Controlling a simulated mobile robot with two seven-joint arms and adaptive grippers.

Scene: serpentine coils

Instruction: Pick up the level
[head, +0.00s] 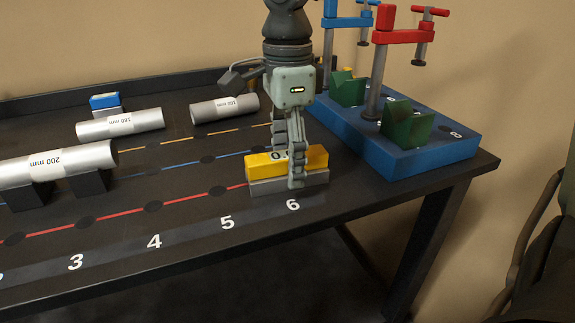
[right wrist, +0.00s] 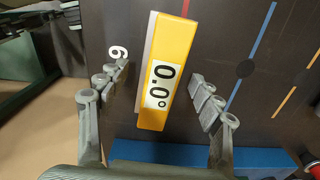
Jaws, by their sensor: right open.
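The level (head: 260,165) is a yellow bar on a grey lower part, lying at the table's front edge by the number 6. In the right wrist view the level (right wrist: 172,50) shows a display reading 0.0°. My right gripper (head: 290,168) points down over it, open, with one finger on each side of the bar. In the right wrist view gaps show between the level and both fingers of the gripper (right wrist: 160,74). The fingers hide part of the level in the head view. My left gripper is not in view.
A blue base (head: 428,158) with green V-blocks and red and blue clamps stands just right of the level. Silver tubes marked 200 mm (head: 75,162), 180 mm (head: 140,121) and 160 mm (head: 215,109) lie to the left. The table front between numbers 3 and 5 is clear.

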